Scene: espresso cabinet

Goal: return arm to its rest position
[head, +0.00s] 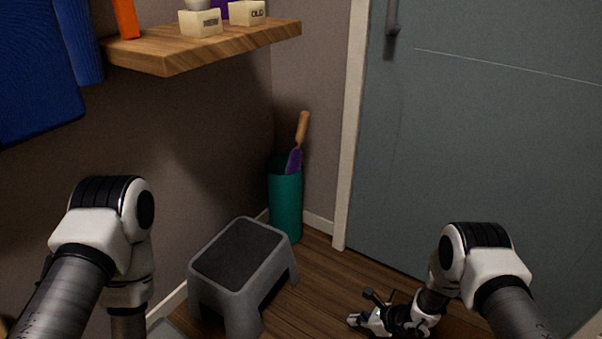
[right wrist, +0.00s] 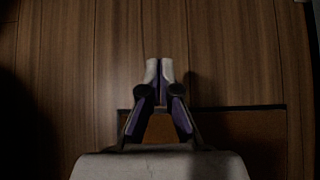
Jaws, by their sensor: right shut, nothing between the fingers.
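My right arm comes in at the lower right of the head view, bent downward at its white joint. My right gripper (head: 356,318) hangs low over the wooden floor, pointing left. In the right wrist view the right gripper (right wrist: 160,66) is shut, its two fingertips together with nothing between them. Bare floor planks (right wrist: 70,70) lie beyond the fingertips. My left arm stands at the lower left of the head view, bent down at its joint. Its gripper is below the picture and hidden.
A grey step stool (head: 240,250) stands on the floor between my arms. Behind it is a teal bin (head: 286,205) with a wooden-handled tool (head: 302,130). A wooden shelf (head: 165,62) with small labelled blocks (head: 200,22) is upper left. A grey door (head: 480,130) closes the right side.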

